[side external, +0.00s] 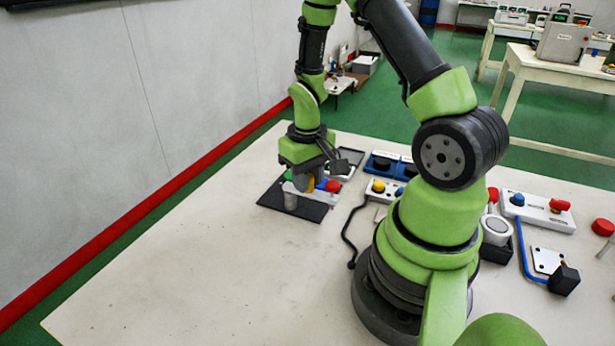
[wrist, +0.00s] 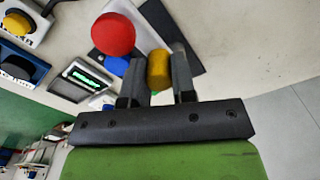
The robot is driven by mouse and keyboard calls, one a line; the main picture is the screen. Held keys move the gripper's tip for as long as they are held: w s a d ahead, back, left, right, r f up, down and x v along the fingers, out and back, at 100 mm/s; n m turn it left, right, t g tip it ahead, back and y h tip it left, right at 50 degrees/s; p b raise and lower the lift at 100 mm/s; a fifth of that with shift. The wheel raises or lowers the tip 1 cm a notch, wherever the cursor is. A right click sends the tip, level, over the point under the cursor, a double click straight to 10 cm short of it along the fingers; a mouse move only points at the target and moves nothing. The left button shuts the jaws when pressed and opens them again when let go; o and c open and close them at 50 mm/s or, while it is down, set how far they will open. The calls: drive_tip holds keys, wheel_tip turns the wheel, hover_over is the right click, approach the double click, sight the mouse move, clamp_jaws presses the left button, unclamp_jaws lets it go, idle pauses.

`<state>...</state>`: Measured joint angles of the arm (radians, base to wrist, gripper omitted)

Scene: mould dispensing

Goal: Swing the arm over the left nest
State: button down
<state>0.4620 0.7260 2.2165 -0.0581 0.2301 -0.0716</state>
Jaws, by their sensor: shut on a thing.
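My gripper (wrist: 157,82) is shut on a yellow rounded piece (wrist: 159,62), which sits between the two dark fingers in the wrist view. In the side view my gripper (side external: 312,180) hangs low over a dark mat (side external: 312,213) at the table's far left. A red ball-shaped knob (wrist: 113,34) and a blue piece (wrist: 117,66) are just left of the fingers in the wrist view. A grey cylinder (side external: 290,197) stands on the mat, beside the gripper. I cannot tell which part is the left nest. My gripper partly hides the pieces behind it.
Blue-based units (side external: 380,163) and a white box with a yellow button (side external: 378,187) stand to the right of the gripper. A black cable (side external: 348,232) lies on the table. White control boxes (side external: 538,211) are at the right. The front-left tabletop (side external: 190,270) is clear.

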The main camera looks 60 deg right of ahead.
drive_tip(key=n, duration=0.1)
drive_tip(key=d+n, duration=0.1)
drive_tip(key=n, duration=0.1)
drive_tip(key=shift+w+d+n, duration=0.1)
drive_tip(key=shift+n, duration=0.2)
drive_tip(key=n, duration=0.2)
drive_tip(key=shift+w+d+n, duration=0.2)
drive_tip(key=shift+d+n, duration=0.1)
drive_tip(key=shift+d, duration=0.1)
drive_tip(key=n, duration=0.1)
drive_tip(key=d+n, duration=0.1)
drive_tip(key=n, duration=0.1)
drive_tip(key=shift+w, duration=0.4)
drive_tip(key=shift+w+d+n, duration=0.1)
drive_tip(key=shift+w+n, duration=0.1)
drive_tip(key=shift+n, duration=0.7)
drive_tip(key=shift+w+d+n, duration=0.1)
drive_tip(key=shift+w+n, duration=0.1)
drive_tip(key=shift+n, duration=0.7)
drive_tip(key=c, duration=0.9)
unclamp_jaws()
drive_tip(key=shift+c, duration=0.2)
drive_tip(key=shift+r, duration=0.1)
